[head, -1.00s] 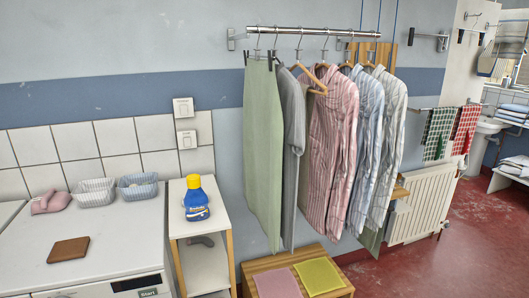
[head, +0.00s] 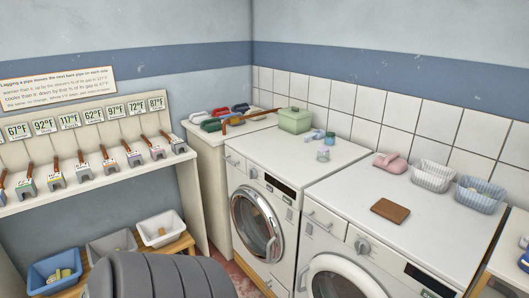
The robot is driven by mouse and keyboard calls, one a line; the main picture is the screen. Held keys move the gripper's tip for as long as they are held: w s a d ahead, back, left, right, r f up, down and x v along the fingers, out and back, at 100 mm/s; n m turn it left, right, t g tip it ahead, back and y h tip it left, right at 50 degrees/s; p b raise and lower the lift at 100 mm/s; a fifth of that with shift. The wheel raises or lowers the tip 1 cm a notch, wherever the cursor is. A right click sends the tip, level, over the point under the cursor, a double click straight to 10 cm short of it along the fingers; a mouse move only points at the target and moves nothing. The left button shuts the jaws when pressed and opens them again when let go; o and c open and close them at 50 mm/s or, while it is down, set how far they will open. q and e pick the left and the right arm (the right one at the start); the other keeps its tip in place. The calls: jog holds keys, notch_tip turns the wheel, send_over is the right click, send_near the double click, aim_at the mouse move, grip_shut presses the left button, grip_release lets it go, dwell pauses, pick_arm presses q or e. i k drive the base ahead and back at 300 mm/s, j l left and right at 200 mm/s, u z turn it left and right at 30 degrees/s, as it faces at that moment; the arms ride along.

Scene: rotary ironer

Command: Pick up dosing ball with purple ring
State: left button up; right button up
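A small pale, rounded object with a purplish band (head: 323,155) stands on top of the left washing machine, near its right edge. It looks like the dosing ball with the purple ring, but it is too small to be sure. Just behind it lie a small blue item (head: 331,138) and a light-blue item (head: 313,134), whose details I cannot make out. Neither of my grippers shows in the head view.
A green lidded box (head: 295,120) stands behind the small items. The right machine's top holds a brown wallet-like item (head: 390,210), a pink item (head: 390,162) and two baskets (head: 433,176) (head: 480,195). A dark grey ribbed shape (head: 160,275) fills the lower left.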

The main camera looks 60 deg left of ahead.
aim_at(323, 153)
jog(key=u, duration=1.55)
